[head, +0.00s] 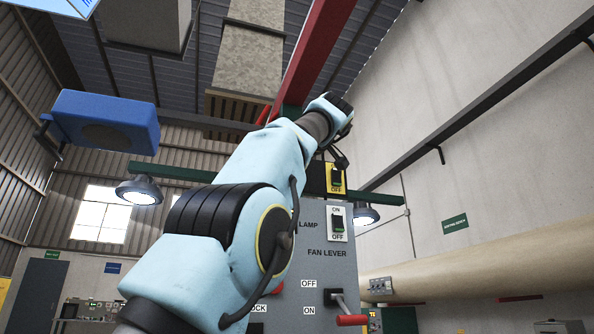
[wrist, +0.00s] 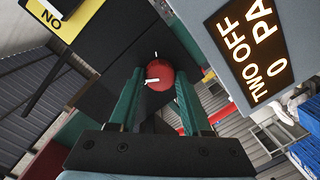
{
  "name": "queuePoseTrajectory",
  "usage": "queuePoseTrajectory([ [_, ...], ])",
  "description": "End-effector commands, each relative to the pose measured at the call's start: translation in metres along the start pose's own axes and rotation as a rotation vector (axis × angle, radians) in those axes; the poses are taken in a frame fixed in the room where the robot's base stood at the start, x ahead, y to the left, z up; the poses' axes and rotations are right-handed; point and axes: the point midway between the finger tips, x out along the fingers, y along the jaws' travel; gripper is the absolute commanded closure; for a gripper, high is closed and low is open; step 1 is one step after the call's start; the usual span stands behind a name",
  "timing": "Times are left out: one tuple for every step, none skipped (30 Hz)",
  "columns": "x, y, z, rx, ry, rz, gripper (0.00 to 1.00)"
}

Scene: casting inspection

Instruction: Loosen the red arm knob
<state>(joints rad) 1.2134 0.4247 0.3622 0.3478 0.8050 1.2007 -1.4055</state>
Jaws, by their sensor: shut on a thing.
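The red arm knob (wrist: 158,71) is a round red ball with white marks, in the upper middle of the wrist view, against a dark block. My gripper (wrist: 160,82) has a green finger on each side of the knob and is shut on it. The fingertips partly cover the knob's sides. In the head view my arm reaches up past the grey control panel (head: 318,230), and its end hides the knob and the gripper's hold.
The panel carries a FAN LEVER with a red handle (head: 352,320) and an ON/OFF lamp switch (head: 338,222). A yellow-plated switch (head: 337,179) sits above. A lit display (wrist: 248,45) is close at the right in the wrist view. Lamps (head: 139,191) hang from a green beam.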

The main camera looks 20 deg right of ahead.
Motion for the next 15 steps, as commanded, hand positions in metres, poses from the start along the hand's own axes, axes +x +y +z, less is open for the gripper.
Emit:
queuePoseTrajectory([
  [0.0002,-0.0004,-0.0004,0.0,0.001,-0.001,1.0],
  [0.0002,-0.0004,-0.0004,0.0,0.001,-0.001,1.0],
  [0.0002,-0.0004,-0.0004,0.0,0.001,-0.001,1.0],
  [0.0002,-0.0004,-0.0004,0.0,0.001,-0.001,1.0],
  [0.0002,-0.0004,-0.0004,0.001,0.001,-0.001,1.0],
  [0.0002,-0.0004,-0.0004,0.001,0.001,-0.001,1.0],
  [0.0002,-0.0004,-0.0004,0.001,0.001,-0.001,0.51],
  [0.0002,-0.0004,-0.0004,0.001,0.001,-0.001,0.47],
  [0.0002,-0.0004,-0.0004,0.001,0.001,-0.001,0.43],
  [0.0002,-0.0004,-0.0003,0.001,0.001,-0.001,0.39],
  [0.0002,-0.0003,-0.0003,0.001,0.001,-0.001,0.36],
  [0.0002,-0.0003,-0.0003,0.001,0.001,-0.001,0.32],
  [0.0001,-0.0003,-0.0003,0.001,0.001,-0.001,0.28],
  [0.0002,-0.0003,-0.0003,0.001,0.001,-0.001,0.25],
  [0.0001,-0.0002,-0.0002,0.001,0.001,-0.001,0.22],
])
